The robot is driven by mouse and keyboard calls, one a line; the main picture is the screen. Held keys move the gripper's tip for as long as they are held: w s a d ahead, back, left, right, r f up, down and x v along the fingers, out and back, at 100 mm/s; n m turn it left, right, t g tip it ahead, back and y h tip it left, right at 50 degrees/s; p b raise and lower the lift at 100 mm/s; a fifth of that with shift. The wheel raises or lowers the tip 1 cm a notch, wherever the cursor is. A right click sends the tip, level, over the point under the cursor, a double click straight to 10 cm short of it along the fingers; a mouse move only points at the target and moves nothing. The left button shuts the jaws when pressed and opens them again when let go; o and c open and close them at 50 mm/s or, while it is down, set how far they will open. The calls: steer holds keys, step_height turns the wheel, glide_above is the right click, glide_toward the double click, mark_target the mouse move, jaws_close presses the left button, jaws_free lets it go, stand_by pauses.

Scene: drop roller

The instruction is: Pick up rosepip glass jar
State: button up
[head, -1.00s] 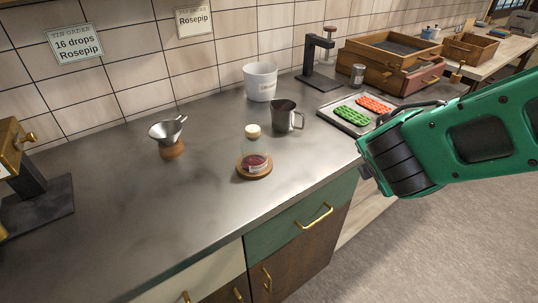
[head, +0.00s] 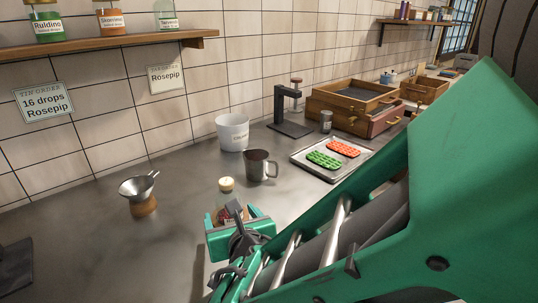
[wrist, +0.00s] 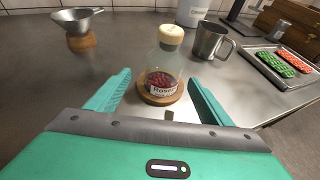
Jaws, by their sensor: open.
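The rosepip glass jar (wrist: 162,75) stands upright on a round wooden coaster (wrist: 158,97) on the metal counter. It is a clear flask with a pale stopper, dark red contents low inside and a white label. In the head view, the jar's stopper (head: 226,184) shows above my gripper, which hides most of the rest. My gripper (wrist: 158,88) is open, its two green fingers pointing at the jar from the near side, one to each side of its base. I cannot tell how far the fingertips reach around it. Nothing is held.
A metal mug (head: 260,166) stands just behind the jar to the right, with a white bucket (head: 232,132) farther back. A metal funnel on a wooden stand (head: 139,193) is to the left. A tray of green and orange molds (head: 330,157) lies right. The counter between funnel and jar is clear.

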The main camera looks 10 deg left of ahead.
steer(key=x, duration=0.2)
steer(key=shift+w+f, duration=0.2)
steer(key=shift+f, duration=0.2)
steer(key=x, duration=0.3)
steer(key=shift+w, duration=0.55)
steer(key=shift+w+a+f, duration=0.2)
steer(key=shift+w+a, duration=0.05)
steer(key=shift+w, duration=0.3)
steer(key=shift+r, duration=0.1)
steer(key=c, duration=1.3)
steer(key=shift+w+r, duration=0.1)
steer(key=shift+r, duration=0.1)
